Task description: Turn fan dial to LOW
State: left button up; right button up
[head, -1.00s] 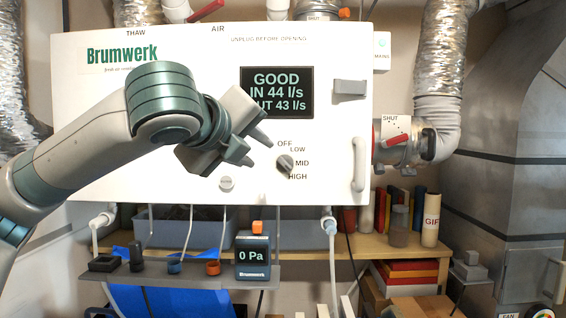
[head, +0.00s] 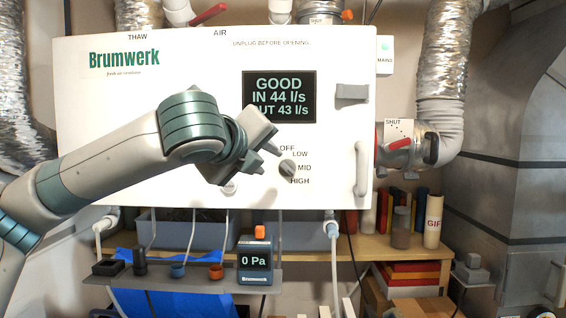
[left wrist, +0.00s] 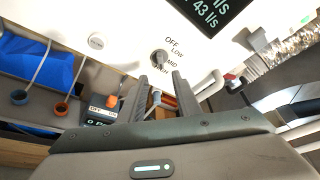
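The fan dial (head: 287,168) is a small dark knob on the white Brumwerk panel (head: 100,120), with OFF, LOW, MID and HIGH printed around its upper and right side. I cannot tell clearly which mark it points to. It also shows in the left wrist view (left wrist: 158,58), just beyond my fingertips. My left gripper (head: 268,160) is just left of the dial in the head view. In the left wrist view its two fingers (left wrist: 160,77) are apart with nothing between them, pointing toward the dial. I see no contact. My right gripper is in neither view.
A display (head: 279,97) reads GOOD, IN 44 l/s. A round button (head: 229,187) sits below my left gripper. A white handle (head: 362,168) stands right of the dial. A shelf with a 0 Pa gauge (head: 255,263) and small cups lies below the panel.

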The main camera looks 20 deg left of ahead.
aim_at(285, 169)
pick_arm(q)
jog(key=p+x, duration=0.4)
jog(key=x, duration=0.7)
jog(key=shift+w+r+p, duration=0.1)
jog(key=shift+p, duration=0.25)
jog(key=shift+w+f, duration=0.3)
jog(key=shift+w, duration=0.3)
grip_shut()
